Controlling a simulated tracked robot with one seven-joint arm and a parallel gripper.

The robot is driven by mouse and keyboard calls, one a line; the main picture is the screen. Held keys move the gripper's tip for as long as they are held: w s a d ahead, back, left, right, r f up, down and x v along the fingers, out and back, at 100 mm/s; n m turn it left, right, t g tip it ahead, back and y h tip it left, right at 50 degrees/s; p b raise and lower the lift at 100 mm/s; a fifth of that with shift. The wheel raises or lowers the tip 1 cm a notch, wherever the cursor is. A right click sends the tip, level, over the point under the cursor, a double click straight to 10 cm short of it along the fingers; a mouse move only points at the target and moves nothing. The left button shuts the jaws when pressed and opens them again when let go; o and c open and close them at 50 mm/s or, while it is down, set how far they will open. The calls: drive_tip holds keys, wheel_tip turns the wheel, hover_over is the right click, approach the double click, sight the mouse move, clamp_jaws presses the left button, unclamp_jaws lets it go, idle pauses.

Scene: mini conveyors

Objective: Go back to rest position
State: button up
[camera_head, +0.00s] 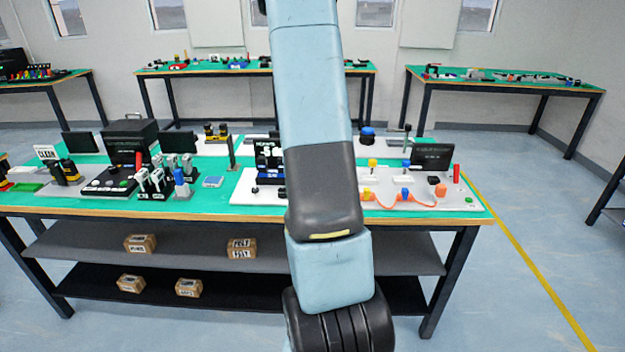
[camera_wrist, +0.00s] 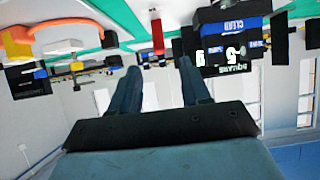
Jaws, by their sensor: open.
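My arm (camera_head: 322,170) runs down the middle of the head view in front of the workbench (camera_head: 240,208); its gripper end is not visible there. In the wrist view my gripper (camera_wrist: 160,68) shows two dark fingers spread apart with nothing between them. The wrist picture is upside down, with the green bench top along its upper edge. A black display (camera_wrist: 228,45) with white digits stands beyond the right finger. A red post (camera_wrist: 157,35) appears beyond the gap between the fingers. An orange part (camera_wrist: 15,42) with a cable is at the upper left.
The bench holds a black case (camera_head: 130,133), levers (camera_head: 158,180), a black screen (camera_head: 432,156) and an orange cable (camera_head: 405,203). Boxes (camera_head: 241,248) lie on its lower shelves. Other benches (camera_head: 500,82) stand behind. Floor with a yellow line (camera_head: 530,260) is clear at right.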

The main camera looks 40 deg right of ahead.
drive_tip(key=shift+s+a+r, duration=0.25)
drive_tip(key=shift+s+a, duration=0.1)
drive_tip(key=shift+s+d, duration=0.1)
idle(0.3)
drive_tip(key=s+a+r+n+y, duration=0.1)
drive_tip(key=a+r+n+y, duration=0.4)
drive_tip(key=a+r, duration=1.25)
drive_tip(key=s+a+r+n+g+y, duration=0.1)
drive_tip(key=s+a+r+n, duration=0.1)
drive_tip(key=s+a+r, duration=0.2)
drive_tip(key=s+a+r+n+g+y, duration=0.1)
drive_tip(key=s+a+r, duration=0.3)
drive_tip(key=s+a, duration=0.6)
drive_tip(key=s+g+y, duration=0.1)
drive_tip(key=s, duration=0.4)
drive_tip(key=shift+s+n, duration=0.15)
drive_tip(key=shift+n, duration=0.25)
drive_tip(key=shift+a, duration=0.1)
